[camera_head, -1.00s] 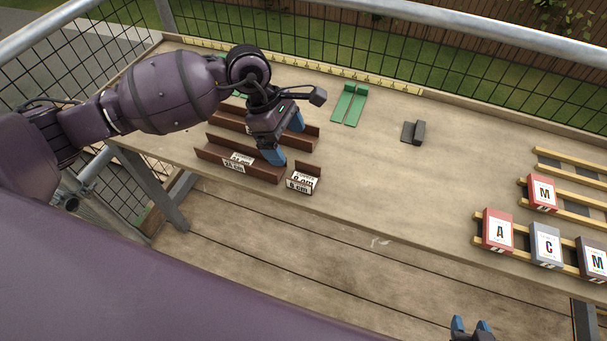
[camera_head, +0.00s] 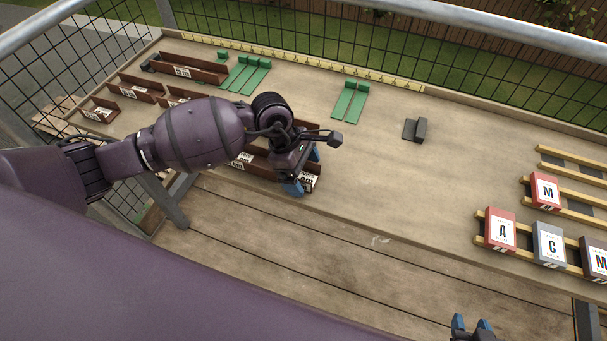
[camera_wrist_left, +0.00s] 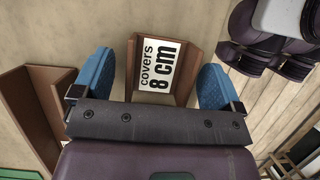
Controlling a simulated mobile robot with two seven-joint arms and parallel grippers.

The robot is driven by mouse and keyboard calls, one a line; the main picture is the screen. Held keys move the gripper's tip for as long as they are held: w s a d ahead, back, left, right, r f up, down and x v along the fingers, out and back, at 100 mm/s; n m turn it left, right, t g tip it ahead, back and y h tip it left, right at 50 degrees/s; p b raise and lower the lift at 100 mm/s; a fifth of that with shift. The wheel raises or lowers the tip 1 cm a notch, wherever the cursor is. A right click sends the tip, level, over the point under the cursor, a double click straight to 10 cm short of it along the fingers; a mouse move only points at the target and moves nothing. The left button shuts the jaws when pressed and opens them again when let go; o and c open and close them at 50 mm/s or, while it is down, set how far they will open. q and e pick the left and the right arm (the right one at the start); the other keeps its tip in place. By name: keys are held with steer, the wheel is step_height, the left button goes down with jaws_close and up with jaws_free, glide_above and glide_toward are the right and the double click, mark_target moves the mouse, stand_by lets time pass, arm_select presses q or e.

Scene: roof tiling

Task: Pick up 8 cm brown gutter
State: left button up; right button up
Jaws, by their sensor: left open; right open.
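The 8 cm brown gutter (camera_wrist_left: 192,52) lies on the table between the blue fingers of my left gripper (camera_wrist_left: 162,82) in the left wrist view. Its white label reads "covers 8 cm". The fingers are open, one on each side of it, with a gap to it. In the head view the gutter (camera_head: 314,170) is partly hidden by my left gripper (camera_head: 305,171), which is over it near the table's front edge. My right gripper (camera_head: 471,326) is open and empty at the bottom of the head view, apart from the table.
A longer brown gutter (camera_wrist_left: 30,115) lies close on the left in the wrist view. More brown gutters (camera_head: 190,68) and green pieces (camera_head: 247,75) lie at the back left. A dark grey piece (camera_head: 415,129) and lettered blocks (camera_head: 500,231) are to the right.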

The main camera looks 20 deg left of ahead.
arm_select(q)
steer(key=shift+f, duration=0.1)
steer(key=shift+c, duration=0.3)
steer(key=c, duration=0.9)
steer(key=shift+c, duration=0.2)
